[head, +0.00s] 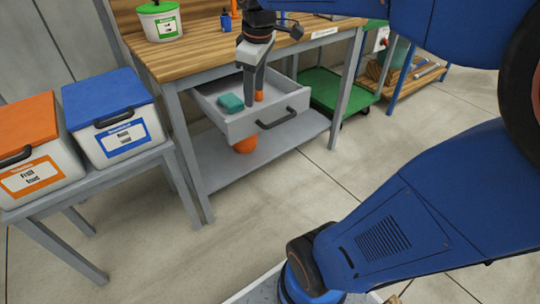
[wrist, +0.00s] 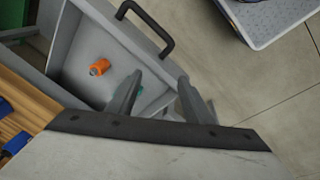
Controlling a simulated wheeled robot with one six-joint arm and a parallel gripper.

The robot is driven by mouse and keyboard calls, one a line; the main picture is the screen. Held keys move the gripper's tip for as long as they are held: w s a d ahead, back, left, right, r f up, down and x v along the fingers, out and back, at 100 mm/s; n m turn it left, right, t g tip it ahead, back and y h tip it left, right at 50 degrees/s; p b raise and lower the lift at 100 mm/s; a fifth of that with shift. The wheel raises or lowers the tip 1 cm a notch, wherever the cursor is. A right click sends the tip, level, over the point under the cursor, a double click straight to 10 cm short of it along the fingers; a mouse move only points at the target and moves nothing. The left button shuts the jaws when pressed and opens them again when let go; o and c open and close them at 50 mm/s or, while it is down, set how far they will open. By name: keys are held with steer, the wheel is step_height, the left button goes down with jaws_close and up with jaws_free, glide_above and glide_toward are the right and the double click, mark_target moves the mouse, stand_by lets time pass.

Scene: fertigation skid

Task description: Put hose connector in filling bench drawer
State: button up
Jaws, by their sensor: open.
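The filling bench drawer (head: 231,125) is pulled out under the wooden bench top; its grey tray (wrist: 68,50) fills the left of the wrist view. An orange hose connector (wrist: 99,67) with a grey tip lies on the drawer floor, apart from my fingers. It also shows in the head view (head: 259,95), beside a fingertip. My gripper (head: 254,100) is open and empty, pointing down over the drawer. In the wrist view my fingers (wrist: 158,80) are spread, right of the connector. A teal block (head: 231,103) lies in the drawer; a finger mostly hides it in the wrist view.
The drawer's dark handle (head: 277,119) faces the open floor. An orange object (head: 244,145) sits on the shelf below. Blue-lidded (head: 112,120) and orange-lidded (head: 27,145) bins stand on a side table at left. A green cart (head: 330,92) is right of the bench.

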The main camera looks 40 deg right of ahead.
steer(key=s+a+f+m+t, duration=0.1)
steer(key=s+a+f+m, duration=0.2)
steer(key=s+f, duration=0.2)
steer(key=s+a+f+m+t, duration=0.1)
steer(key=s+f+m, duration=0.3)
steer(key=s, duration=0.6)
steer(key=shift+a+f, duration=0.35)
steer(key=shift+a, duration=0.55)
steer(key=shift+s, duration=0.1)
